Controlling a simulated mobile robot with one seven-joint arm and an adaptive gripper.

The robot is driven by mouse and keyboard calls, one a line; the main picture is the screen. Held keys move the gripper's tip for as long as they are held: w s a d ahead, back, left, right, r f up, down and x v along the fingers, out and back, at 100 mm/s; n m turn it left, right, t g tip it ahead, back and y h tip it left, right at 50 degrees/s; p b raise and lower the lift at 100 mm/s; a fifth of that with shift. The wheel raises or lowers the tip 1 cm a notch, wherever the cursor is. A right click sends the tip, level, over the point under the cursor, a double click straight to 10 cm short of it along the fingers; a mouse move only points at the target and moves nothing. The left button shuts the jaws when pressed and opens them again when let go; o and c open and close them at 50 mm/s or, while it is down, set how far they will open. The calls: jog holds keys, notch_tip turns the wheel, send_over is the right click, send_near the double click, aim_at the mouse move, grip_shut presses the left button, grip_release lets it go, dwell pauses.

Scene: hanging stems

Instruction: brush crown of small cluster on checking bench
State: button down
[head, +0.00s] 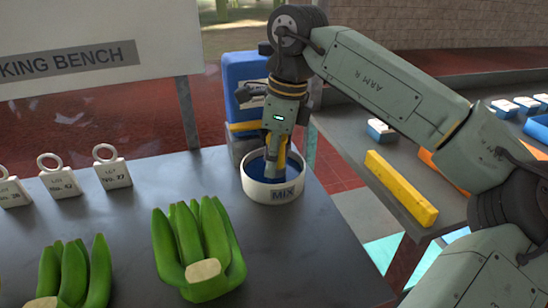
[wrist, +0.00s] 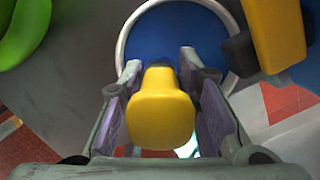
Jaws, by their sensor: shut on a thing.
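My gripper (head: 275,142) points down over the white bowl marked MIX (head: 270,190), which holds blue liquid. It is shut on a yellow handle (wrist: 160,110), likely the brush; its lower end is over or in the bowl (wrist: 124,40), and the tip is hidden. A green banana cluster with a pale cut crown (head: 203,271) lies on the grey bench (head: 320,265), in front of the bowl. Another green cluster (head: 75,275) lies to its left, cut by the picture's edge. I cannot tell for certain which is the small one.
White ring-topped tags (head: 112,172) stand at the bench's left. A blue container (head: 243,75) with a yellow part stands behind the bowl. At right, a second table (head: 380,165) carries a yellow bar (head: 400,187) and several small tubs. A sign (head: 80,58) stands behind.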

notch_tip(320, 180, up, 9)
jog(key=p, duration=0.6)
jog(key=shift+r+p, duration=0.1)
jog(key=shift+p, duration=0.3)
jog(key=shift+a, duration=0.1)
